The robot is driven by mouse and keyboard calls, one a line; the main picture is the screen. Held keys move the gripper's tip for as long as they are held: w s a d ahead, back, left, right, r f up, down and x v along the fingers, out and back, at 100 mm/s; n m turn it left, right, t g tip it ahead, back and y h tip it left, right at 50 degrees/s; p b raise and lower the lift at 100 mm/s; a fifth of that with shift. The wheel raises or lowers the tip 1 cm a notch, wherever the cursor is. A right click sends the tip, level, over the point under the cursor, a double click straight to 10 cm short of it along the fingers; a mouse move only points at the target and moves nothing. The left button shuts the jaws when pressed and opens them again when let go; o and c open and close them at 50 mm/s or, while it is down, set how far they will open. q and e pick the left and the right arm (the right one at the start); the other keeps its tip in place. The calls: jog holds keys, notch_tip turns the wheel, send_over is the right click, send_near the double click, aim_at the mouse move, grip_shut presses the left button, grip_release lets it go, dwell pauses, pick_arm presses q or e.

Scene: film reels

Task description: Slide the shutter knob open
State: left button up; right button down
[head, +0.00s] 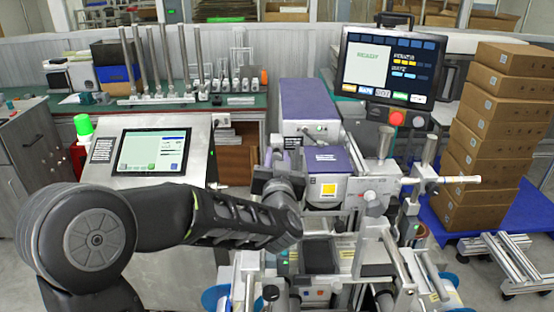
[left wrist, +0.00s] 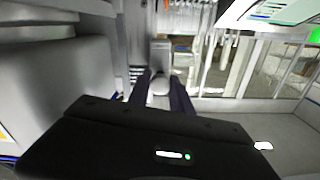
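My left gripper (head: 281,152) is beside the left flank of the purple-and-grey machine (head: 322,160) in the head view, pointing away from me. In the left wrist view its two dark fingers (left wrist: 161,88) are apart. A pale grey rounded knob (left wrist: 159,87) lies between the fingertips, below a grey upright block (left wrist: 160,55). It looks like the shutter knob, but I cannot tell whether the fingers press on it. The knob's place in the head view is hidden or unclear around my wrist. My right gripper is not in view.
A slanted console (head: 195,146) with a lit screen stands left of the machine. A monitor (head: 387,70) stands behind it at the right. A metal rod handle (head: 452,180) sticks out to the right. Stacked cardboard boxes (head: 499,120) stand at the far right.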

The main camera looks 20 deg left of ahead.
pick_arm(q)
jog(key=o, duration=0.4)
jog(key=b+v, duration=0.1)
jog(key=v, duration=0.7)
jog(key=shift+b, duration=0.4)
jog(key=shift+f, duration=0.1)
